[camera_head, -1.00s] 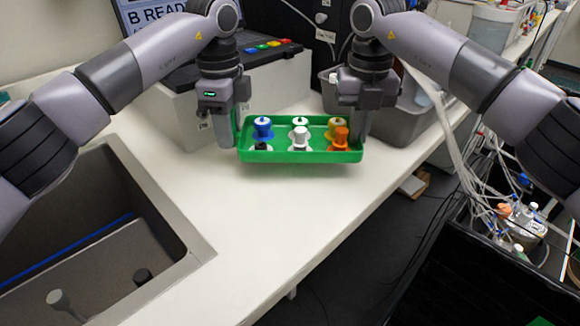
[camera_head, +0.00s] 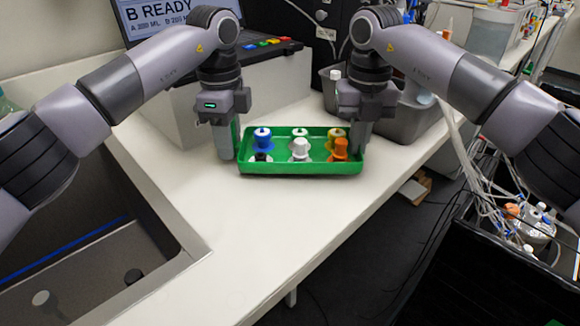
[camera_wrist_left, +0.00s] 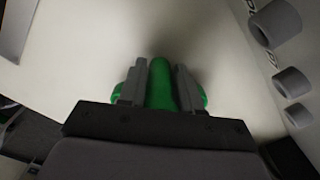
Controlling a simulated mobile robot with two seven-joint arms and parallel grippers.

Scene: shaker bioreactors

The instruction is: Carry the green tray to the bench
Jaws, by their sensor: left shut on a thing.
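The green tray (camera_head: 285,169) is over the white bench top (camera_head: 235,215) in the head view, close to level. I cannot tell whether its underside touches the bench. It holds several capped bottles, among them a blue one (camera_head: 263,138), a white one (camera_head: 300,148) and an orange one (camera_head: 340,149). My left gripper (camera_head: 227,150) is shut on the tray's left end; in the left wrist view the green edge (camera_wrist_left: 160,85) sits between its fingers. My right gripper (camera_head: 356,140) is at the tray's right end; its fingertips are partly hidden, so its grip is unclear.
A sink (camera_head: 90,240) opens at the left front. A white device (camera_head: 265,88) with a screen reading "B READY" stands behind the tray. A grey bin (camera_head: 405,118) is at the back right. The bench in front of the tray is clear; its right edge drops to the floor.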

